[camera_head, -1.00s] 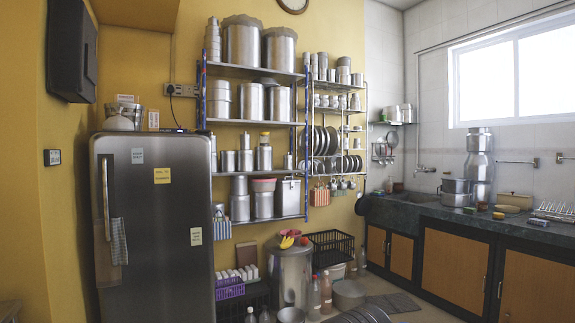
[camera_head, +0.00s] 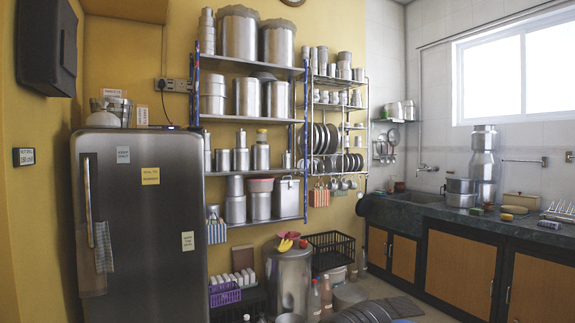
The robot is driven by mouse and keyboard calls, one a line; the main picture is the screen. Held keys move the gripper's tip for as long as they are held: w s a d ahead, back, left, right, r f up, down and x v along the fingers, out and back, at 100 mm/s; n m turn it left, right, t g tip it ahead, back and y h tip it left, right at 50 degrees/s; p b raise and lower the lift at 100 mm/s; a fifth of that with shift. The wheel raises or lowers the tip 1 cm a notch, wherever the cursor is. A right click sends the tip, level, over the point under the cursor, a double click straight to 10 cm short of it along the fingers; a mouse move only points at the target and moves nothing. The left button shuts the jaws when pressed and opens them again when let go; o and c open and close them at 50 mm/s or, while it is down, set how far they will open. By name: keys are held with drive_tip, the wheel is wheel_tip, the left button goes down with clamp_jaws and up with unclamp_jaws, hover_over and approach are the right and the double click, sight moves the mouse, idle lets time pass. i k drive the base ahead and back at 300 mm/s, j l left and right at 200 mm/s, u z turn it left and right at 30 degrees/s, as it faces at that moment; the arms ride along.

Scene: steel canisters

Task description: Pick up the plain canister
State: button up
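Several steel canisters stand on a wall rack of shelves. On the third shelf from the top are a short plain-looking canister (camera_head: 223,160), a taller one with a narrow top (camera_head: 242,158), and one with a yellow band near its top (camera_head: 261,157). The shelf above holds larger cylinders, among them a plain-sided one (camera_head: 247,97) and a wide one beside it (camera_head: 277,101). Two big drums (camera_head: 238,36) stand on the top shelf. I cannot tell which of these is the plain canister. My gripper is not in view.
A grey fridge (camera_head: 140,230) stands left of the rack. A counter (camera_head: 450,219) runs along the right.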

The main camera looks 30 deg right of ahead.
sight(286, 160)
drive_tip(key=i+l, duration=0.4)
drive_tip(key=i, duration=0.15)
drive_tip(key=i+l, duration=0.4)
drive_tip(key=i+l+z, duration=0.1)
drive_tip(key=i+l, duration=0.25)
drive_tip(key=i, duration=0.3)
